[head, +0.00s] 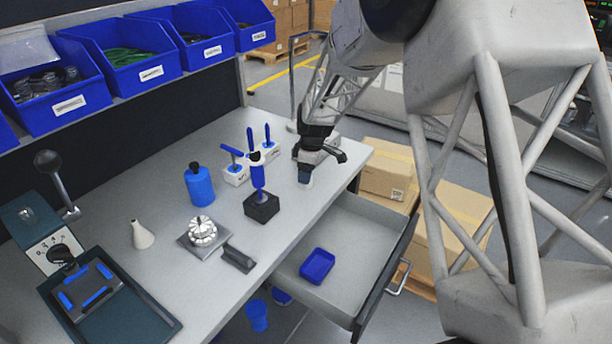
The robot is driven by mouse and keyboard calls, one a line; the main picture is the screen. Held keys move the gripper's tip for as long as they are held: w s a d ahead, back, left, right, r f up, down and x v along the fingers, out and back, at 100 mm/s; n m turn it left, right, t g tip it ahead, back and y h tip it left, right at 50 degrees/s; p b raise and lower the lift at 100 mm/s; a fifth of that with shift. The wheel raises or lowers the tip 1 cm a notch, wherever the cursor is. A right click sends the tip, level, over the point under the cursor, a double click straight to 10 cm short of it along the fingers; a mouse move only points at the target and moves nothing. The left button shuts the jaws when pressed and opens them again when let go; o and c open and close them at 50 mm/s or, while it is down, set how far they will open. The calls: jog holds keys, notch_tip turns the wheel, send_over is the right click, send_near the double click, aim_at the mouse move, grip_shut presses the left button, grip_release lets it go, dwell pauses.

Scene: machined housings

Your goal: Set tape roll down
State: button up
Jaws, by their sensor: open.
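My gripper (320,154) is open at the far right end of the grey workbench (170,262), low over its top. A small object (305,174) with a dark upper part and a paler lower end shows just under its left side. I cannot tell whether this is the tape roll, a bottle or part of the gripper. No tape roll can be clearly made out, and the gripper hides part of the bench there.
A black block with a blue-handled tool (261,204), a blue bottle (199,187), a white cone-shaped bottle (142,236) and a round metal fixture (202,233) stand on the bench. The open drawer (345,245) holds a blue tray (317,266). Blue bins (128,55) line the shelf.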

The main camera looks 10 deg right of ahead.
notch_tip(320, 180, up, 9)
jog(key=d, duration=0.1)
jog(key=shift+s+r, duration=0.15)
jog(key=shift+s, duration=0.1)
dwell(0.7)
jog(key=s+r+m, duration=0.3)
jog(key=s+r, duration=0.3)
jog(key=s, duration=0.4)
jog(key=s+r+m, duration=0.3)
jog(key=s+r, duration=0.3)
jog(key=s, duration=0.4)
jog(key=s+d+m+t+h, duration=0.1)
jog(key=s+m, duration=0.6)
jog(key=s, duration=1.6)
jog(key=shift+s+m+t, duration=0.25)
jog(key=shift+m+t, duration=0.05)
jog(key=shift+t, duration=0.2)
jog(key=shift+r, duration=0.1)
